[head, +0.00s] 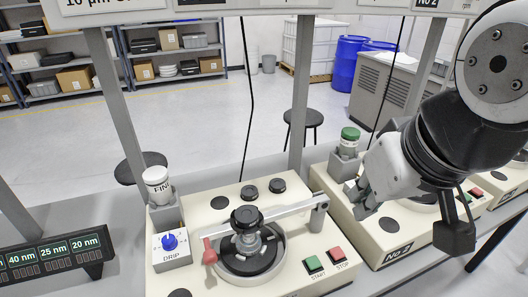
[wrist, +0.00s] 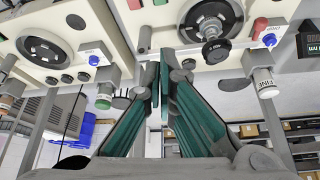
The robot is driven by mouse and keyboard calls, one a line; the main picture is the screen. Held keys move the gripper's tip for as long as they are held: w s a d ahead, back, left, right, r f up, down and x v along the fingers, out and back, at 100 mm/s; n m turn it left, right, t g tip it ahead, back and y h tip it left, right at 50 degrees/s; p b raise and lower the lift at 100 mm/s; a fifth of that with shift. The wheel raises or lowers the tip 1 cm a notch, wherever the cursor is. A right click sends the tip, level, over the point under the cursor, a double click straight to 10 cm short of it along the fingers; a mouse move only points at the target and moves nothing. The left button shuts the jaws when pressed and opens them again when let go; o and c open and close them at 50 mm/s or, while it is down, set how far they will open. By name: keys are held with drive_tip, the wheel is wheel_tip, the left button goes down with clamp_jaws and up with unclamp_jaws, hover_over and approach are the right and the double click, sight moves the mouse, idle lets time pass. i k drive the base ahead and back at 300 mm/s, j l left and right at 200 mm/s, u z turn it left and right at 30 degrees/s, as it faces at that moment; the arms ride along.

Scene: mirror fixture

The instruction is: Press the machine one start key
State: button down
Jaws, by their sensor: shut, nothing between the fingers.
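The machine in the middle of the head view (head: 185,268) is cream, and its number plate is not in view. Its green START key (head: 313,264) sits at the front right corner, left of the red STOP key (head: 337,254). In the wrist view, the red key (wrist: 134,4) and the green key (wrist: 160,2) show at the top edge. My gripper (head: 362,198) is shut and empty, with its fingertips meeting in the wrist view (wrist: 158,78). In the head view it appears above and behind the keys, to their right, apart from them.
A silver lever arm (head: 285,210) with a red handle (head: 210,252) crosses the middle machine. The machine marked No 2 (head: 395,252) stands to the right, with a green-capped bottle (head: 349,140). Grey frame posts (head: 302,85) rise behind. A display (head: 50,257) is at left.

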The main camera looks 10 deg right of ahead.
sight(312, 262)
drive_tip(key=k+j+z, duration=0.1)
drive_tip(key=k, duration=0.3)
drive_tip(key=k+j+z, duration=0.15)
drive_tip(key=k+j, duration=0.15)
drive_tip(key=k, duration=0.15)
